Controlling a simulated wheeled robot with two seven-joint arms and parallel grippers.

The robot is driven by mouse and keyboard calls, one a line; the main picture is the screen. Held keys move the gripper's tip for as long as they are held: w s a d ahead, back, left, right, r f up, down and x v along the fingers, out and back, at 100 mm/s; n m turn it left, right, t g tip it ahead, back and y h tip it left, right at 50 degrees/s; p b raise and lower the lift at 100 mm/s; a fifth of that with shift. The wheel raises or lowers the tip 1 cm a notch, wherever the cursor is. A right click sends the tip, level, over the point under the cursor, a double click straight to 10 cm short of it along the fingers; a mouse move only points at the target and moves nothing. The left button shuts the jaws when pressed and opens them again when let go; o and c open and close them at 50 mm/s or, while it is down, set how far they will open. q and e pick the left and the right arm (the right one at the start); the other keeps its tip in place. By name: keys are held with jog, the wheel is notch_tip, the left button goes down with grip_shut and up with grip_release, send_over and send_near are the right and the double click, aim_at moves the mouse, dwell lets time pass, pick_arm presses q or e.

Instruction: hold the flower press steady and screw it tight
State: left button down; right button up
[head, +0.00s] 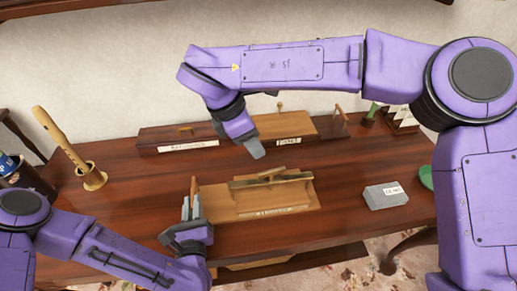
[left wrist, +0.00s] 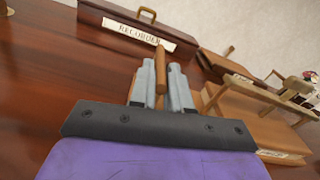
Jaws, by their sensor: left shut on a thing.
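The flower press (head: 270,200) lies on the table, with a wooden base, a raised plate and a wooden crossbar (head: 272,172) on top. My left gripper (head: 191,208) is at the press's left end, shut on an upright brown wooden handle (left wrist: 160,68). In the left wrist view the handle stands between the two grey fingers, with the press (left wrist: 255,115) just to their right. Whether the handle joins the base is hidden. My right gripper (head: 257,152) points down above and behind the press, apart from the crossbar. Its finger gap cannot be made out.
A labelled recorder case (head: 170,137) and a second labelled wooden box (head: 290,130) stand at the back. A wooden recorder (head: 62,140) stands in a holder at left. A grey labelled block (head: 385,196) sits right of the press. The table (head: 335,225) is bare between press and block.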

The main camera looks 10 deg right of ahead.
pick_arm(q)
jog(key=c, duration=1)
grip_release()
